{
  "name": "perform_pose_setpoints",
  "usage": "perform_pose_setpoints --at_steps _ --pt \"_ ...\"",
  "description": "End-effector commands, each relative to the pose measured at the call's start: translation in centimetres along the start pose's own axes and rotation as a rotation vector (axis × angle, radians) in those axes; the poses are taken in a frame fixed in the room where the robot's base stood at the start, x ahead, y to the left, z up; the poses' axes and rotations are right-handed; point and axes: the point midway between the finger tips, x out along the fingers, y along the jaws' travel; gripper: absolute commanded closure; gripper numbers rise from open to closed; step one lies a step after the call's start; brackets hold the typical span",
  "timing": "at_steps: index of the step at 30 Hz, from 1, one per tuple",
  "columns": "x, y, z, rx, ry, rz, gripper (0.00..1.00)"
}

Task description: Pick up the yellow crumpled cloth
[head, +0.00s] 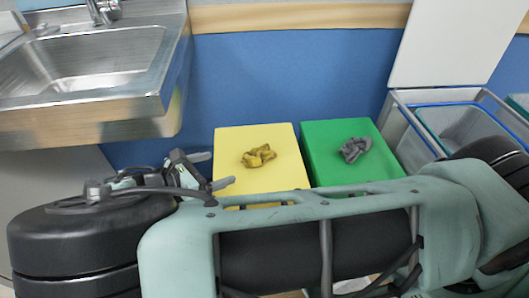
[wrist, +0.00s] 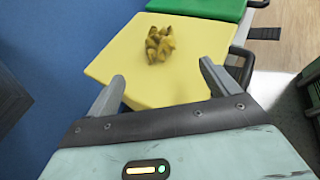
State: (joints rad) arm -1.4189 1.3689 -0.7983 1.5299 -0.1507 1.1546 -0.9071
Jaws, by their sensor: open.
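The yellow crumpled cloth (head: 258,156) lies on top of a yellow box-like stand (head: 230,140) in the head view. It also shows in the wrist view (wrist: 160,44), bunched up beyond my fingertips, near the far part of the yellow top (wrist: 120,58). My gripper (wrist: 162,72) is open and empty, its two fingers spread, with the cloth apart from them and between their directions. In the head view my gripper (head: 216,171) is at the left of the yellow stand, partly hidden by my arm.
A grey crumpled cloth (head: 355,150) lies on a green stand (head: 318,135) to the right. A steel sink (head: 90,65) stands at the left. A blue-rimmed bin (head: 440,105) with a raised white lid (head: 445,45) is at the right. A blue wall (head: 290,80) runs behind.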

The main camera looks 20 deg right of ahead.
Motion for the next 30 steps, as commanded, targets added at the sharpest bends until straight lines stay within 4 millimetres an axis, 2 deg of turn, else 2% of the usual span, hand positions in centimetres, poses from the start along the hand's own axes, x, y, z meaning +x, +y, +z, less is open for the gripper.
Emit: perform_pose_setpoints --at_steps 12,16,23,30 --pt "8.6 -0.1 0.0 0.000 -0.005 -0.004 0.13" --pt "10.4 0.0 0.0 0.000 -0.003 -0.003 0.13" --pt "12.0 0.0 0.0 0.001 -0.002 -0.003 0.13" --pt "15.4 0.1 0.0 0.000 -0.003 -0.003 0.13"
